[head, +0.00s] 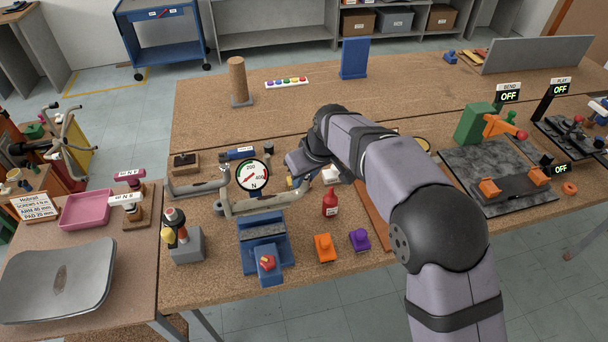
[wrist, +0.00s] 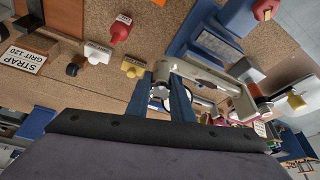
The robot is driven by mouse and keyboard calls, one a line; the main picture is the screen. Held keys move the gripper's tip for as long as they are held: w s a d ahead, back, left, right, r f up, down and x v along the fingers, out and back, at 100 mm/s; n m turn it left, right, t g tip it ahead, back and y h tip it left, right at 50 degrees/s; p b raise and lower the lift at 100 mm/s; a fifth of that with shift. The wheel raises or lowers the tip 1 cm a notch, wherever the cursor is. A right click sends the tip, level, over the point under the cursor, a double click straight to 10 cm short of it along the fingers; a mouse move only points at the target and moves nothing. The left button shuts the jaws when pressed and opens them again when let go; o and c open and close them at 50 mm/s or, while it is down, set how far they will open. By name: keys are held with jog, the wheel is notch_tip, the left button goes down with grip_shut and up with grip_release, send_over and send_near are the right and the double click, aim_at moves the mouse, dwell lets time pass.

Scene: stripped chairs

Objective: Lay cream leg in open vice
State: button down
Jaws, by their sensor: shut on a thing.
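The cream leg (head: 262,203) is a pale, bent bar just behind the blue vice (head: 264,228) in the head view. In the wrist view the leg (wrist: 205,77) runs to the right from between the blue fingers of my gripper (wrist: 163,78), which is shut on it. The vice (wrist: 205,42) lies beyond the leg there, with a gap between its jaws. The leg is outside that gap.
A force gauge (head: 253,176) stands behind the vice. Another pale bent bar (head: 195,190) lies to the left. A red bottle (head: 330,203), an orange block (head: 325,248) and a purple block (head: 360,240) stand right of the vice. A grey stand (head: 188,245) is to its left.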

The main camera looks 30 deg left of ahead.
aim_at(304, 192)
jog(key=shift+f+b, duration=1.3)
jog(key=shift+f, duration=0.85)
jog(key=shift+f+b, duration=0.4)
jog(key=shift+f, duration=0.2)
jog(key=c, duration=1.5)
grip_release()
jog(key=shift+f, duration=0.1)
jog(key=shift+b+v, duration=1.5)
jog(key=shift+v, duration=2.3)
